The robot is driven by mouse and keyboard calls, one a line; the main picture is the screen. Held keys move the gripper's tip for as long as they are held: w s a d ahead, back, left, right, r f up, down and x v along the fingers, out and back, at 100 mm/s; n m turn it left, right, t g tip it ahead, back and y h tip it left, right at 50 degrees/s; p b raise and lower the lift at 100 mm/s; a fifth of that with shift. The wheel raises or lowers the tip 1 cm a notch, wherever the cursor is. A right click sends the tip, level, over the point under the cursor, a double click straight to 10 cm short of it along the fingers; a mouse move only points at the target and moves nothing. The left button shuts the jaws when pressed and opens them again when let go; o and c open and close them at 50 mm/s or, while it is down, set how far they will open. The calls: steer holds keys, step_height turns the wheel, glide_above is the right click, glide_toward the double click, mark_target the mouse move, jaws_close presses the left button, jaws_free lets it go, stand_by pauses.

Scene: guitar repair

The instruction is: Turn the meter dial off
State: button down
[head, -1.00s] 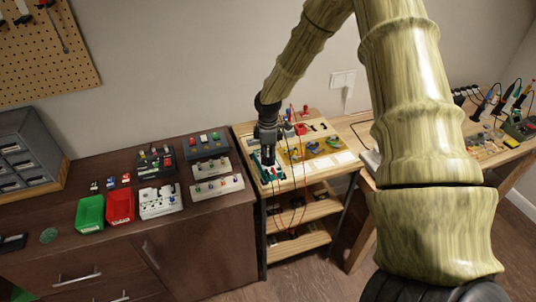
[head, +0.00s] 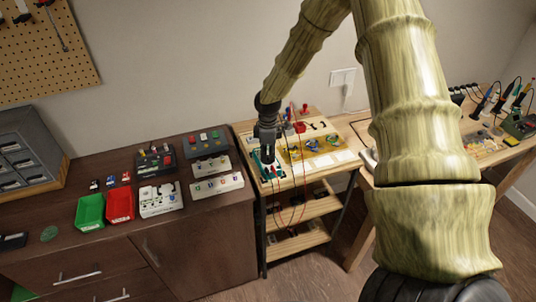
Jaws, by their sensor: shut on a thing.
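My gripper (head: 268,158) points down at the left end of the light wooden shelf table in the head view. Just below it is a small teal-edged device (head: 270,172), which looks like the meter, with thin red and dark leads. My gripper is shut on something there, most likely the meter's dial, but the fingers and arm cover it. The dial and its setting are too small and hidden to read.
A yellow tray (head: 328,147) with several parts sits right of the meter. A dark brown cabinet (head: 200,235) on the left bears a green bin (head: 90,212), a red bin (head: 120,205) and several switch boxes. Red leads hang over the shelf front.

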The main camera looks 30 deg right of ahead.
mark_target(268, 156)
steer(key=m+b, duration=0.1)
steer(key=m, duration=0.6)
steer(key=shift+w, duration=0.1)
steer(key=m, duration=0.6)
steer(key=shift+b, duration=0.35)
steer(key=shift+m, duration=0.3)
steer(key=c, duration=1.5)
jaws_free()
steer(key=shift+r, duration=0.15)
step_height(268, 156, up, 12)
